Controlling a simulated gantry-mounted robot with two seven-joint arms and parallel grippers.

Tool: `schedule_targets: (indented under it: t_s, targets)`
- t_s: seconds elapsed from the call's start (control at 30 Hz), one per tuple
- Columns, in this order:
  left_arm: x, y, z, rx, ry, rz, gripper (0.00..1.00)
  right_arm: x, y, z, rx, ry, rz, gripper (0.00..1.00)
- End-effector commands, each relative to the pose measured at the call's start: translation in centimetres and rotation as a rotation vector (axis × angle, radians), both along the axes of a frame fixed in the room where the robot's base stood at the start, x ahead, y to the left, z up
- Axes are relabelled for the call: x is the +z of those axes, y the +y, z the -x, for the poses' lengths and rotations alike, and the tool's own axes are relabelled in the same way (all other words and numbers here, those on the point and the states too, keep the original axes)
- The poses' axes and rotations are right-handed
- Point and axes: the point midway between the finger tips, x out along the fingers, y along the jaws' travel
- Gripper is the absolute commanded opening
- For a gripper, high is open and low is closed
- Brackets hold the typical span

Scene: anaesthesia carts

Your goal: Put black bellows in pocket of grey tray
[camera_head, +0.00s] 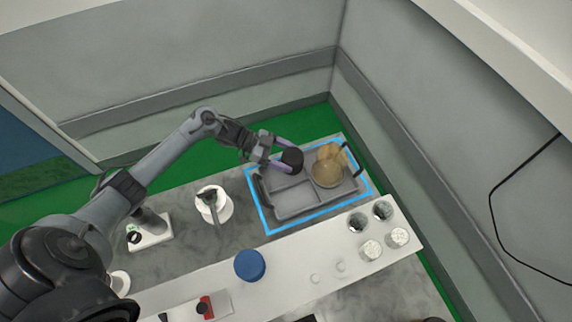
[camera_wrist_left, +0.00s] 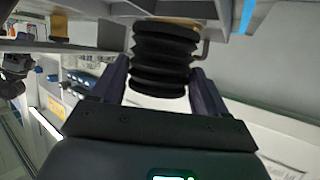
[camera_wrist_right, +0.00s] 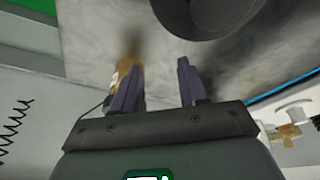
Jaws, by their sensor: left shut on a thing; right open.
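The black bellows (camera_head: 292,158) is a ribbed dark cylinder, held over the far side of the grey tray (camera_head: 292,201). My left gripper (camera_head: 280,154) is shut on it. In the left wrist view the bellows (camera_wrist_left: 165,58) shows its stacked folds between the two fingers (camera_wrist_left: 163,85). The tray has walled pockets; the front left ones look empty, and the bellows hides part of the far one. I cannot tell whether the bellows touches the tray. My right gripper (camera_wrist_right: 158,82) shows only in its own wrist view, with fingers apart and nothing between them.
A tan round thing (camera_head: 328,172) fills the tray's right part. A blue outline (camera_head: 268,223) surrounds the tray. A white shelf in front carries a blue disc (camera_head: 250,265) and clear cups (camera_head: 371,249). A white round holder (camera_head: 213,205) stands left of the tray.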

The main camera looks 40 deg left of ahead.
Motion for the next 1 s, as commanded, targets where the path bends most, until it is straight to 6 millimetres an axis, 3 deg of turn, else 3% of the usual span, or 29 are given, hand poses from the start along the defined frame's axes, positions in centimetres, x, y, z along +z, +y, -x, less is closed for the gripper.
schedule_targets:
  t_s: [0.43,0.9,0.93,1.0]
  targets:
    - [-4.0,0.0,0.0,0.001,-0.001,-0.001,0.41,-0.8,-0.2,0.0,0.005,-0.001,0.008,0.43]
    - [-4.8,0.0,0.0,0.0,-0.002,-0.001,0.41,-1.2,0.0,0.1,-0.001,0.0,-0.001,0.43]
    - [-4.6,0.0,0.0,0.001,-0.001,-0.001,0.79,-1.0,0.0,0.1,-0.001,0.001,-0.002,0.43]
    - [-4.6,0.0,0.0,0.001,-0.001,-0.002,0.9,-1.0,0.1,0.1,-0.001,0.001,-0.002,0.43]
